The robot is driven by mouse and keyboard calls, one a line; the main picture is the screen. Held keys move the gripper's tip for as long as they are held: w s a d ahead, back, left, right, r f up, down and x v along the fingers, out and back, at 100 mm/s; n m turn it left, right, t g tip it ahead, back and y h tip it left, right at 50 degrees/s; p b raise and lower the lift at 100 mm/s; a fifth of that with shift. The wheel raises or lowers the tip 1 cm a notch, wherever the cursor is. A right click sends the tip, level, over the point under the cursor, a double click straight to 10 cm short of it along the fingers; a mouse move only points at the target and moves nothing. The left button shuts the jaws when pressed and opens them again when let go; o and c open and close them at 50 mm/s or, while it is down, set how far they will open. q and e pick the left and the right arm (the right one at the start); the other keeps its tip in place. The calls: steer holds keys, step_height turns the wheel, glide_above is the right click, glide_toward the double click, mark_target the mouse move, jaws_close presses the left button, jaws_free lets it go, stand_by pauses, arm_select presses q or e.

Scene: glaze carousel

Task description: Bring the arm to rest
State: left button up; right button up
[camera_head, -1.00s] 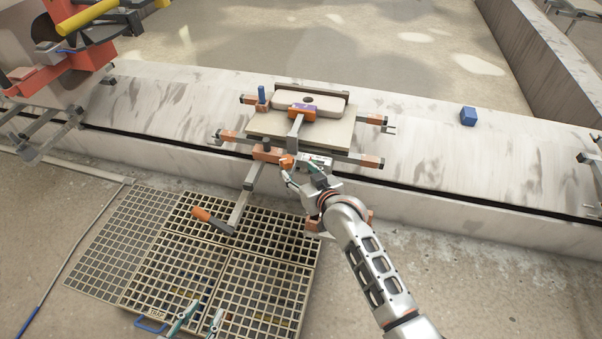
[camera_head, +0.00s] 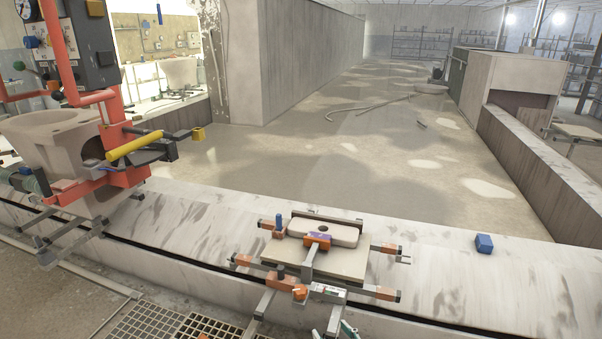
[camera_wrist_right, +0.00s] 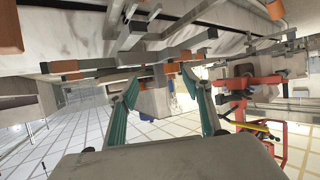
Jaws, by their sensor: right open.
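My right gripper (camera_head: 347,330) shows only as a teal tip at the bottom edge of the head view, just below the carriage on the marble-like ledge. In the right wrist view its two teal fingers (camera_wrist_right: 160,97) stand apart with nothing held between them. The metal bars and orange blocks of the carriage (camera_wrist_right: 150,66) lie beyond the fingertips. In the head view the carriage (camera_head: 272,266) bears a pale board and a rounded grey block. Most of my right arm is out of the head view. My left gripper is not in view.
A small blue cube (camera_head: 484,243) sits on the ledge (camera_head: 440,270) to the right. A red machine (camera_head: 120,150) with a yellow cylinder stands at the left. A floor grating (camera_head: 150,322) shows at the bottom left. Open floor lies behind the ledge.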

arm_select(q)
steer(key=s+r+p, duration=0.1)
steer(key=p, duration=0.2)
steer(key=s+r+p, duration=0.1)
steer(key=p, duration=0.2)
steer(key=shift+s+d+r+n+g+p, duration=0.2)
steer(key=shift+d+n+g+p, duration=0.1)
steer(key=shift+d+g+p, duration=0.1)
arm_select(e)
steer(key=s+d, duration=0.4)
steer(key=s, duration=0.6)
steer(key=s+d+g+h, duration=0.1)
steer(key=s+d, duration=0.2)
steer(key=s, duration=0.7)
steer(key=s+d, duration=0.4)
steer(key=s, duration=0.6)
steer(key=shift+d+r+g+h, duration=0.3)
steer(key=shift+r, duration=0.15)
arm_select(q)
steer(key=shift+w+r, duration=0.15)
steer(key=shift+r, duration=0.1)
arm_select(e)
steer(key=shift+w, duration=0.1)
